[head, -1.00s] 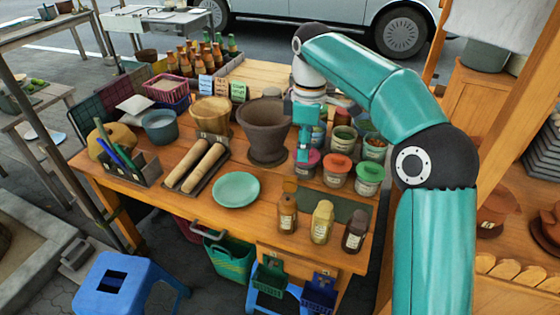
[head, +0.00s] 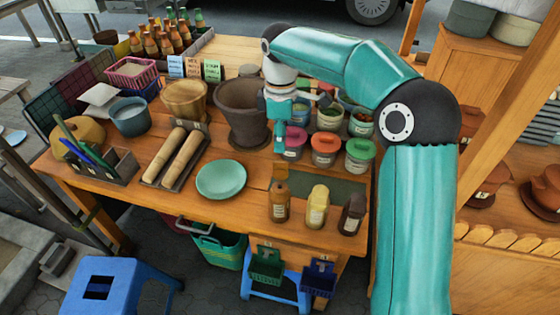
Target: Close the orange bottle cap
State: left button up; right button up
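The orange bottle (head: 279,210) stands upright at the table's front, the leftmost of three bottles. Its cap (head: 281,189) appears flipped up above the neck, with an orange-brown flap standing upright behind it. The yellow bottle (head: 317,208) and the dark brown bottle (head: 351,214) beside it have their tops covered. My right gripper (head: 279,143) points down, apart from the orange bottle, behind it and beside the clay mortar. It is small and seen edge-on, so I cannot tell whether its fingers are open. My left gripper is not in view.
Several lidded jars (head: 324,149) stand just right of my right gripper. The clay mortar (head: 241,112) is on its left. A green plate (head: 221,180) lies left of the bottles. A dark green mat (head: 335,188) lies behind them. Bare wood surrounds the orange bottle's front and left.

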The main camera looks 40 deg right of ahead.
aim_at(280, 162)
notch_tip(280, 162, down, 7)
jog(key=shift+s+a+f, duration=0.1)
jog(key=shift+s+f, duration=0.05)
jog(key=shift+f, duration=0.05)
jog(key=shift+c, duration=0.3)
grip_shut()
